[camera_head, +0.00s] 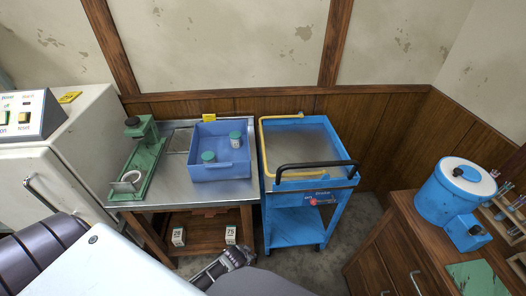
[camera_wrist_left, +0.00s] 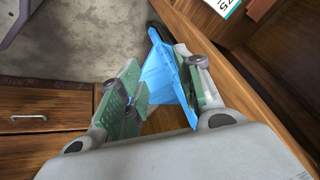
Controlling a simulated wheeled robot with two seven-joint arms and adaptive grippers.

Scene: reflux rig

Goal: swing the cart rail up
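The blue cart (camera_head: 295,225) stands to the right of the metal table. My left gripper (camera_head: 238,257) is low at the bottom middle, in front of the cart and table and apart from both. In the left wrist view its green-padded fingers (camera_wrist_left: 160,95) are spread, with the blue cart (camera_wrist_left: 160,72) seen beyond them and nothing held. The yellow rail is not clear there. My right gripper is not in view.
The metal table (camera_head: 235,188) holds a blue bin (camera_head: 222,168) with green-capped jars and a green stand (camera_head: 143,160). A wooden cabinet (camera_head: 420,250) with a blue-and-white device (camera_head: 455,195) is at right. Open floor lies between cart and cabinet.

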